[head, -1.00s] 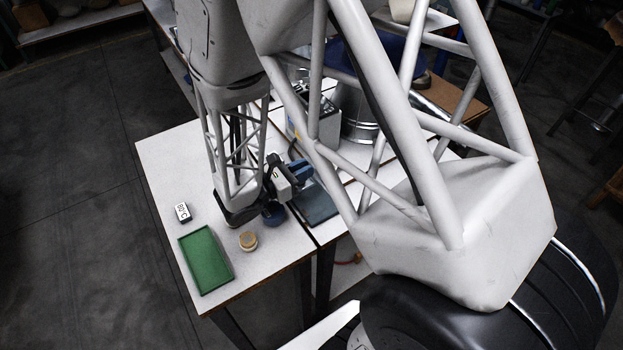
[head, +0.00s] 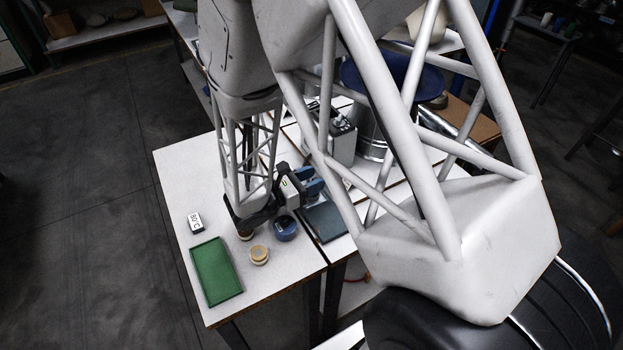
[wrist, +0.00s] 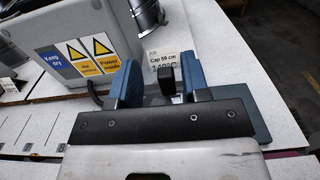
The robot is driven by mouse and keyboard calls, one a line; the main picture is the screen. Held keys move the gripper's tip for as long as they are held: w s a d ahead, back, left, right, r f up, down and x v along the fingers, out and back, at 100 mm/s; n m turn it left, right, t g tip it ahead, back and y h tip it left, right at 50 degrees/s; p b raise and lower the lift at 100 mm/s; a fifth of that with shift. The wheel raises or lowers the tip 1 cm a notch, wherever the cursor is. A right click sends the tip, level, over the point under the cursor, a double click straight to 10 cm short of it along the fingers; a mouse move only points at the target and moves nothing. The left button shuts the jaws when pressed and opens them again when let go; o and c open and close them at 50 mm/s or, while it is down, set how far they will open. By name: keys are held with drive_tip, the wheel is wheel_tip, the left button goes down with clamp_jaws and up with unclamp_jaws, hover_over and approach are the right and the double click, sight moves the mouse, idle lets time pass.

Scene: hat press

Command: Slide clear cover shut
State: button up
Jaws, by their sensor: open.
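My gripper (wrist: 160,64) shows in the wrist view with two blue fingers apart. A small black block (wrist: 167,76) stands between them; I cannot tell whether it touches them or what it belongs to. In the head view my gripper (head: 311,184) is low over the table, beside a dark blue-grey plate (head: 326,222). The same plate shows at the right of the fingers in the wrist view (wrist: 252,112). I cannot make out the clear cover in either view. The grey machine box (wrist: 75,58) with warning labels stands ahead and left of the fingers.
A metal drum (head: 371,135) stands behind.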

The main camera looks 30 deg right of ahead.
drive_tip(key=shift+a, duration=0.15)
drive_tip(key=a, duration=0.7)
drive_tip(key=shift+a, duration=0.25)
idle(0.3)
drive_tip(key=shift+r, duration=0.1)
idle(0.4)
drive_tip(key=s+a+r+m+t+y, duration=0.1)
drive_tip(key=s+a+r+m+y, duration=0.1)
drive_tip(key=s+r+m+y, duration=0.6)
drive_tip(key=s+a+r+m+t+y, duration=0.1)
drive_tip(key=s+a+r+m+y, duration=0.1)
drive_tip(key=s+r+m+y, duration=0.6)
drive_tip(key=shift+s+a+r+m+t+y, duration=0.25)
drive_tip(key=shift+r+m+y, duration=0.8)
drive_tip(key=shift+r, duration=2.3)
drive_tip(key=shift+c, duration=0.4)
